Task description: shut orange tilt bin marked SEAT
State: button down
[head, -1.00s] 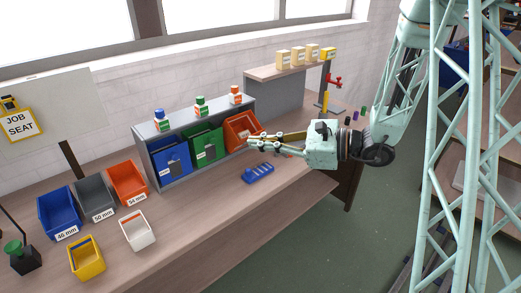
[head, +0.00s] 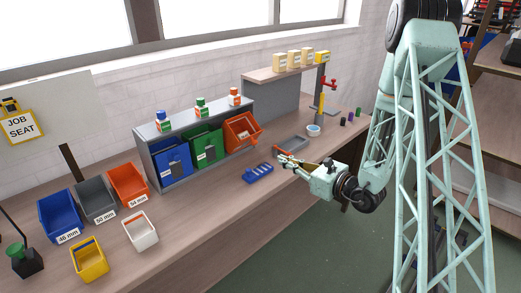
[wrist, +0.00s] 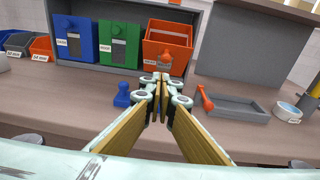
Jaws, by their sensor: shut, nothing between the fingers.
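The orange tilt bin (head: 241,131) is the right-hand one of three bins in the grey cabinet. It is tilted out with its top open, and it also shows in the wrist view (wrist: 168,36). Its label is too small to read. My gripper (head: 281,157) is shut and empty, above the bench, in front and to the right of the bin in the head view. In the wrist view my fingertips (wrist: 160,79) point towards the bin, apart from it and overlapping its lower front in the picture.
The blue bin (head: 171,160) and green bin (head: 206,145) beside it look shut. A blue holder (head: 258,173) lies on the bench before the cabinet. A grey tray (wrist: 236,107) and a white-blue bowl (wrist: 287,112) stand to the right. Bottles (head: 200,106) stand on the cabinet.

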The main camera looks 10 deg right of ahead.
aim_at(257, 143)
jog(key=shift+w+d+f+m+h, duration=0.1)
jog(key=shift+d+f+m+h, duration=0.25)
jog(key=shift+d+f, duration=0.3)
jog(key=shift+a, duration=0.15)
jog(key=shift+x, duration=1.35)
jog(key=b+x, duration=0.1)
jog(key=x, duration=0.5)
jog(key=shift+w+a, duration=0.2)
jog(key=shift+w, duration=0.1)
jog(key=shift+w+a+r+b, duration=0.15)
jog(key=shift+w+a+r, duration=0.2)
jog(key=shift+w, duration=0.15)
jog(key=shift+w+a+r+b, duration=0.15)
jog(key=shift+w+a+r, duration=0.15)
jog(key=shift+w, duration=0.2)
jog(key=shift+w+a+r, duration=0.25)
jog(key=shift+w+r, duration=0.2)
jog(key=shift+w, duration=0.2)
jog(key=shift+r, duration=0.3)
